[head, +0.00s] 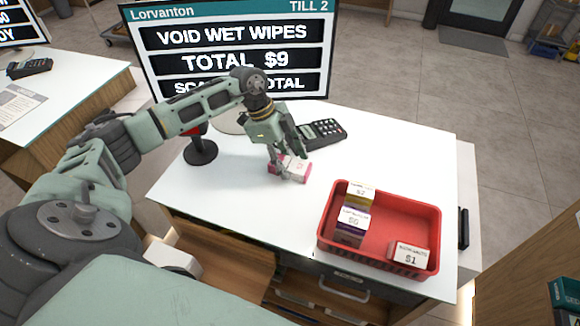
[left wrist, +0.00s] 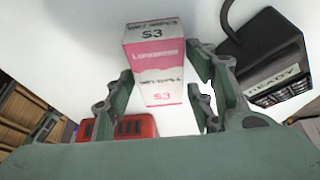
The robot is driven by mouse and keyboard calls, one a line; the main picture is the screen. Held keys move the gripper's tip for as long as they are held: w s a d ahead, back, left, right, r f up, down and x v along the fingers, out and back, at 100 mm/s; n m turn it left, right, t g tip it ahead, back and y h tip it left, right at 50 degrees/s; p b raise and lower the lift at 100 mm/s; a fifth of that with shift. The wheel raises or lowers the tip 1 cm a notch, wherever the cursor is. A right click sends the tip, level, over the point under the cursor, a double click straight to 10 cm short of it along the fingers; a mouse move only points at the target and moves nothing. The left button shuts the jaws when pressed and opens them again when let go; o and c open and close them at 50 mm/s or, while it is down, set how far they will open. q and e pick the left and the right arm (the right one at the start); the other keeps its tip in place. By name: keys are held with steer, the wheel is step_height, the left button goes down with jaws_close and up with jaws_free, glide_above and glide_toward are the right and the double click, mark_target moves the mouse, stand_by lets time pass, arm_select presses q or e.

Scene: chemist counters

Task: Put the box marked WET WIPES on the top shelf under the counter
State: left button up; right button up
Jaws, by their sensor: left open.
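The box marked WET WIPES, pink and white with a $3 label, lies on the white counter (head: 230,215) in the head view, partly hidden by my left gripper (head: 289,163). In the left wrist view the wet wipes box (left wrist: 156,68) shows between the two fingers of my left gripper (left wrist: 160,95), which are open, with a gap at least on the left side. Below the counter's near edge a wooden shelf (head: 232,272) shows in the head view, with darker levels beneath it. My right gripper is not in view.
A red basket (head: 408,217) with several small priced boxes stands on the right of the counter. A card terminal (head: 322,133) stands just behind the gripper. The till screen (head: 235,50) stands at the back. A pale block (head: 173,257) is at the shelf's left.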

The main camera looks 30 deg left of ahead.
arm_select(q)
steer(key=shift+f, duration=0.1)
steer(key=shift+s+f, duration=0.1)
steer(key=c, duration=1)
steer(key=shift+c, duration=0.2)
